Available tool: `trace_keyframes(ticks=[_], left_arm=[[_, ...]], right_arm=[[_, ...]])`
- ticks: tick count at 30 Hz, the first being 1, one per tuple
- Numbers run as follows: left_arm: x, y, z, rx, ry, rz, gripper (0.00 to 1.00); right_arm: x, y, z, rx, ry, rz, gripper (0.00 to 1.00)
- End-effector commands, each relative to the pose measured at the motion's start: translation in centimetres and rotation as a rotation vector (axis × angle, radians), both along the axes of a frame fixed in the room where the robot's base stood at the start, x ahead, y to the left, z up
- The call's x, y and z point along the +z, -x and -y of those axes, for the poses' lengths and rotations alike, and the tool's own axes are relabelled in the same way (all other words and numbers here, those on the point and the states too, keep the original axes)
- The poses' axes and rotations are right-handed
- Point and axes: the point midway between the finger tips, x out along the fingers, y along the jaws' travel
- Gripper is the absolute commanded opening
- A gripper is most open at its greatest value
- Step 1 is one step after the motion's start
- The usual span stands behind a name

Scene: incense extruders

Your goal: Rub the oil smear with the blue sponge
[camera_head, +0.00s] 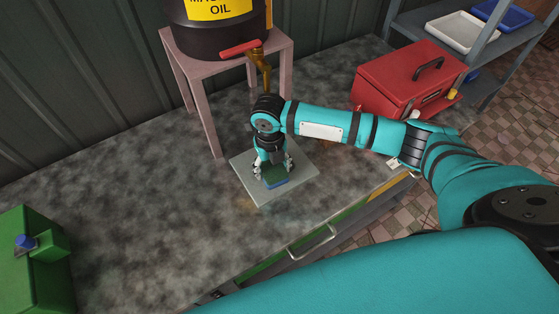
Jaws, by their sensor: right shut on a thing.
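The blue sponge (277,184) has a dark green upper side and a blue lower edge. My right gripper (272,172) points down and is shut on the sponge, low over a square grey plate (297,188) on the workbench. I cannot tell whether the sponge touches the plate. A faint brownish patch that may be the oil smear (247,207) shows on the benchtop near the plate's front left edge. My left gripper is not in view.
A pink stand (198,98) with a black oil drum (215,38) and a red-handled tap (240,48) stands behind. A red toolbox (407,80) is at the back right. A green box (27,270) is at the left. The bench's middle left is clear.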

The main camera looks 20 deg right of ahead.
Motion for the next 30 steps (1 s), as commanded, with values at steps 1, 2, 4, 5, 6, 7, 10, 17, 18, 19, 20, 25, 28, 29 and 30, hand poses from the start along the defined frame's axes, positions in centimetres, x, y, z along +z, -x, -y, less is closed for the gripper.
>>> trace_keyframes(ticks=[1,2,4,5,6,7,10,17,18,19,20,25,28,29,30], left_arm=[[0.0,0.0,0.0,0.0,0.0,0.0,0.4],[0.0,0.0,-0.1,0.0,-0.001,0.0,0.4],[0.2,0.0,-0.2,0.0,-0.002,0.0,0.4],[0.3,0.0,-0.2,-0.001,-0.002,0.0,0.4],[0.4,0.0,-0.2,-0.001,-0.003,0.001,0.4],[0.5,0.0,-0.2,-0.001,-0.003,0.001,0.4],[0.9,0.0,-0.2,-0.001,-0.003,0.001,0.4],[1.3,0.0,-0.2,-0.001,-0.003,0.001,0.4],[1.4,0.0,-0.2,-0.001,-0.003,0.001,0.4],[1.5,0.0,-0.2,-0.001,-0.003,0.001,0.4],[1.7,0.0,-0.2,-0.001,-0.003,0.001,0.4],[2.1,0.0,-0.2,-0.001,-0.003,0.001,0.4],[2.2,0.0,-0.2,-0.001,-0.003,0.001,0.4],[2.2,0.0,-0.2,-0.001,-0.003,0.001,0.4],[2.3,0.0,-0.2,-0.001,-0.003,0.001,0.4]], right_arm=[[-0.2,0.2,-0.3,0.002,-0.003,-0.003,0.34],[-0.2,0.2,-0.3,0.002,-0.003,-0.003,0.34],[-0.2,0.2,-0.6,0.003,-0.004,-0.004,0.34],[-0.1,0.3,-0.8,0.004,-0.004,-0.004,0.34],[-0.1,0.3,-1.1,0.004,-0.005,-0.004,0.34],[-0.1,0.4,-1.3,0.005,-0.005,-0.005,0.34],[0.0,0.5,-2.2,0.005,-0.005,-0.005,0.34],[0.0,0.8,-3.7,0.003,-0.004,-0.006,0.34],[0.0,0.8,-3.8,0.003,-0.003,-0.006,0.34],[0.1,0.7,-3.7,0.002,-0.003,-0.006,0.34],[0.2,0.7,-3.7,0.002,-0.002,-0.006,0.34],[0.2,0.7,-3.5,0.001,0.0,-0.005,0.34],[0.2,0.6,-2.9,0.0,0.0,-0.003,0.34],[0.2,0.5,-2.7,0.0,0.001,-0.003,0.34],[0.2,0.5,-2.3,-0.001,0.001,-0.003,0.34]])
